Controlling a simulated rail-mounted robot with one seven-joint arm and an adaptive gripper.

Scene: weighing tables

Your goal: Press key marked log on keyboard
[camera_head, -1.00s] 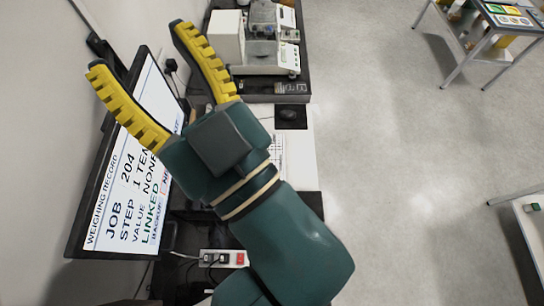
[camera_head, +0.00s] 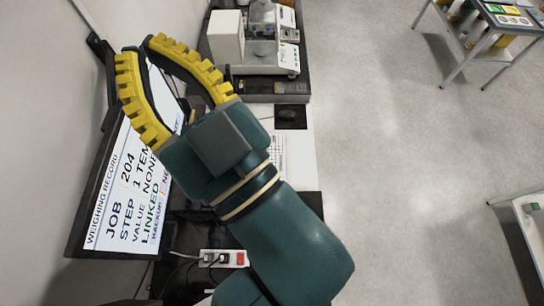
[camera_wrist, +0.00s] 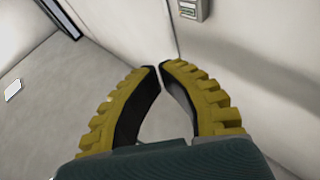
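My gripper (camera_head: 140,45) is raised in front of the monitor in the head view, and its yellow ribbed fingers curve in until their tips nearly meet. The wrist view also shows the gripper (camera_wrist: 160,66) with its tips together and nothing held between them. The monitor (camera_head: 122,208) shows a weighing record with job 204, step 1 and value none; my fingers and hand cover part of it. I cannot make out the keyboard or its log key in either view; my arm hides part of the desk.
A balance (camera_head: 262,52) stands at the back of the desk. A mouse on a dark pad (camera_head: 290,116), a printed sheet (camera_head: 279,152) and a power strip (camera_head: 223,258) lie nearer. A side table (camera_head: 513,20) is at the upper right. Open floor (camera_head: 400,150) lies right of the desk.

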